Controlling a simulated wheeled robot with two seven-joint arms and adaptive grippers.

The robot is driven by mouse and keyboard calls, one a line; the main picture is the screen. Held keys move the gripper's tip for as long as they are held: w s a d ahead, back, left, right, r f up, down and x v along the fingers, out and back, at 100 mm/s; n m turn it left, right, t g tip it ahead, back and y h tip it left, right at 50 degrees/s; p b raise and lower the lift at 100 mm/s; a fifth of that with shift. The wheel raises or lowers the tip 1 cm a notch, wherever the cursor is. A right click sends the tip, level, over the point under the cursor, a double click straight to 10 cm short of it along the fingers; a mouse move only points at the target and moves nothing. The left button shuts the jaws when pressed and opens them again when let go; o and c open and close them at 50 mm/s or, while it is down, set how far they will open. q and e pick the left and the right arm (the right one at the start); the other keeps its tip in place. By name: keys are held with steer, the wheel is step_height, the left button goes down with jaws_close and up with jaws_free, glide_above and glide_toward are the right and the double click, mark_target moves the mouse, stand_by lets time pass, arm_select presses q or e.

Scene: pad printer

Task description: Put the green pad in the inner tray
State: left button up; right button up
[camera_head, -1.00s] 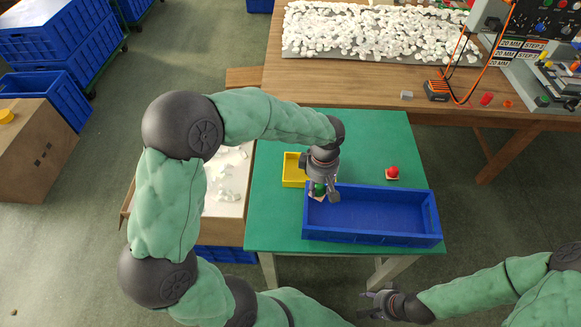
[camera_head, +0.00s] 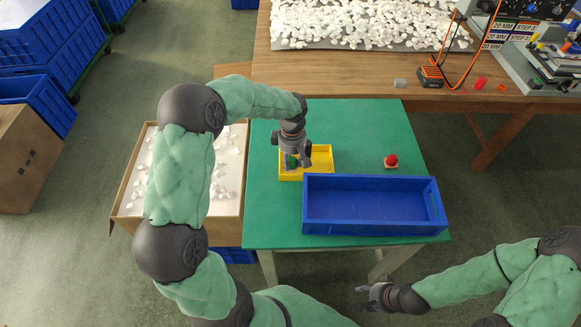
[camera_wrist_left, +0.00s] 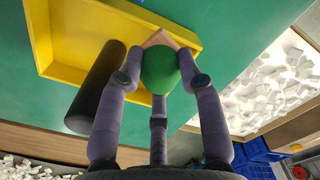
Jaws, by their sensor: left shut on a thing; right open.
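The green pad (camera_head: 291,161), with a pale base, is gripped in my left gripper (camera_head: 297,162). In the left wrist view the green pad (camera_wrist_left: 160,70) sits between the fingers, with a corner of its base showing beyond. The gripper holds it at the left part of the small yellow tray (camera_head: 320,160); whether the base touches the tray floor I cannot tell. The yellow tray (camera_wrist_left: 75,35) also shows in the wrist view. The larger blue tray (camera_head: 370,205) stands in front of it, empty. My right gripper (camera_head: 366,298) is open and empty, off the table's front.
A red pad (camera_head: 391,161) stands on the green table (camera_head: 350,122), right of the yellow tray. A cardboard box (camera_head: 228,225) with white pieces is at the left. A wooden bench (camera_head: 330,73) with more white pieces and a machine stands behind.

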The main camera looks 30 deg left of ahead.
mark_target(291, 165)
arm_select(q)
steer(key=shift+w+a+f, duration=0.35)
steer(key=shift+a+f, duration=0.1)
steer(key=shift+f, duration=0.2)
steer(key=shift+w+a+f+b, duration=0.15)
steer(key=shift+f+b, duration=0.55)
steer(key=shift+f, duration=1)
steer(key=shift+f, duration=0.15)
steer(key=o, duration=0.9)
steer(key=shift+c, duration=0.2)
steer(key=shift+r, duration=0.35)
step_height(291, 165, up, 12)
steer(key=p, duration=0.3)
steer(key=shift+f+p, duration=0.15)
steer(key=shift+p, duration=0.15)
